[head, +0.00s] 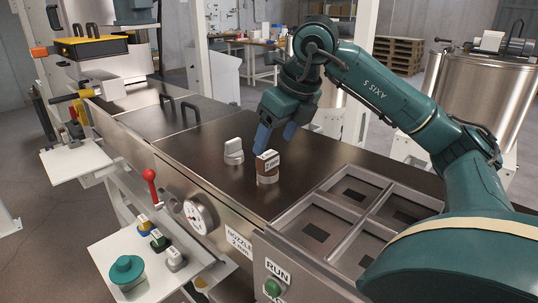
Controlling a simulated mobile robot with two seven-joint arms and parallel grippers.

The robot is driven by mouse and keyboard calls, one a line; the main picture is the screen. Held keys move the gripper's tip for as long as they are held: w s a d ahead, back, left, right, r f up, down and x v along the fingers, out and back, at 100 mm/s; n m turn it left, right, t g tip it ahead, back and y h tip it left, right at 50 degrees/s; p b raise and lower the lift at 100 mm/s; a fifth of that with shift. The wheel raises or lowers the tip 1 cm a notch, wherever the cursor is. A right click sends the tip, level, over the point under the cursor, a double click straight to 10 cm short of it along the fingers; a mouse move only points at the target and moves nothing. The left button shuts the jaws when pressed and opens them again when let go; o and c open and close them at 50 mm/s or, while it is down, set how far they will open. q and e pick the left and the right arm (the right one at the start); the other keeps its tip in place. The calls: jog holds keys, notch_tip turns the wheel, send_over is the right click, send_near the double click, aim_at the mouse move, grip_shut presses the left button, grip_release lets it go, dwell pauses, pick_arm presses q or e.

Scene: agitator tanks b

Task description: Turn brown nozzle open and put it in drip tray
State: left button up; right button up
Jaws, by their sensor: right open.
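No contact between fingers and nozzle can be made out. A grey metal tray (347,208) with several square compartments is set into the tabletop to the right of the nozzle. I cannot tell whether it is the drip tray. The compartments in sight hold no loose object. My left gripper is not in view.
A gauge (198,216), a red-handled lever (151,184) and a green RUN button (272,287) line the front side. A white shelf (112,247) carries small coloured caps. The dark tabletop (205,175) is otherwise clear nearby.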

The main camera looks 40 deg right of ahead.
aim_at(269, 154)
jog(key=x, duration=0.5)
jog(key=shift+f, duration=0.2)
jog(key=shift+w+f, duration=0.3)
jog(key=shift+f, duration=0.2)
jog(key=shift+c, duration=0.4)
jog(key=c, duration=0.9)
jog(key=o, duration=0.4)
jog(key=shift+c, duration=0.2)
jog(key=c, duration=0.7)
jog(key=shift+n+y, duration=0.4)
jog(key=shift+n, duration=0.6)
jog(key=shift+c, duration=0.2)
jog(key=n+g+y, duration=0.1)
jog(key=n, duration=0.3)
